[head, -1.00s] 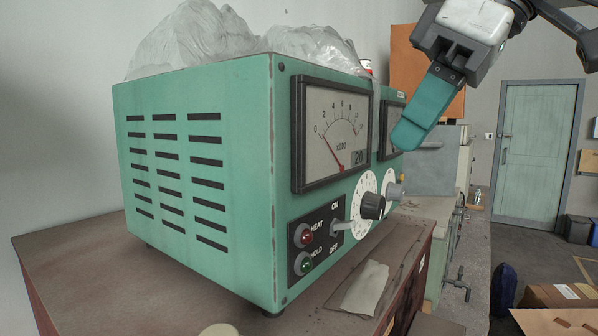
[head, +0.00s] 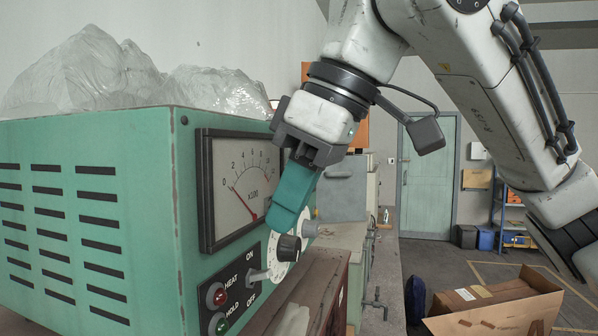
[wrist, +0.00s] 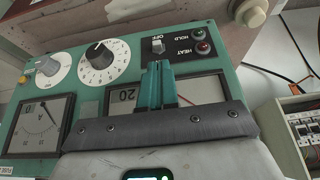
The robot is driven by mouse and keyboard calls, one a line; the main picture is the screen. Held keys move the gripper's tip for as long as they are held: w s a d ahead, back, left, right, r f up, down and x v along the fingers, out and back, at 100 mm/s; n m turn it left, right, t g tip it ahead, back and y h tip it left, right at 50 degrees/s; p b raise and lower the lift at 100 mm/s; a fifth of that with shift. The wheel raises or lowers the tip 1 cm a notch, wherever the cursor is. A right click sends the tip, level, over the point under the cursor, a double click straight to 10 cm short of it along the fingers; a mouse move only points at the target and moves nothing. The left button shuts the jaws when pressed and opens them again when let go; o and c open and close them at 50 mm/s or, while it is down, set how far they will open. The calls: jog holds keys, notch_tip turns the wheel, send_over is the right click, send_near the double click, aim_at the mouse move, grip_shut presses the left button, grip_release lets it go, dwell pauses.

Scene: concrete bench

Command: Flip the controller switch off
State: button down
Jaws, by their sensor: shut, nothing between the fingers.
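The controller is a green box (head: 90,150) with a front panel on its right side. Its toggle switch (head: 258,275) sits between the ON and OFF labels, left of the white dial; I cannot tell which way the lever is tipped. The switch also shows in the wrist view (wrist: 157,46), by the OFF label. My gripper (head: 284,222) has teal fingers, shut and empty, in front of the panel above the black knob. In the wrist view, the fingertips (wrist: 158,66) appear just below the switch; contact cannot be told.
A red HEAT lamp (head: 216,294) and a green HOLD lamp (head: 219,324) sit left of the switch. A black dial knob (head: 288,248) and a grey knob (head: 308,230) stand out to its right. A meter (head: 240,185) is above. Clear plastic sheeting (head: 90,70) covers the top.

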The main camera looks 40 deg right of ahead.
aim_at(257, 273)
jog(key=shift+x, duration=2.35)
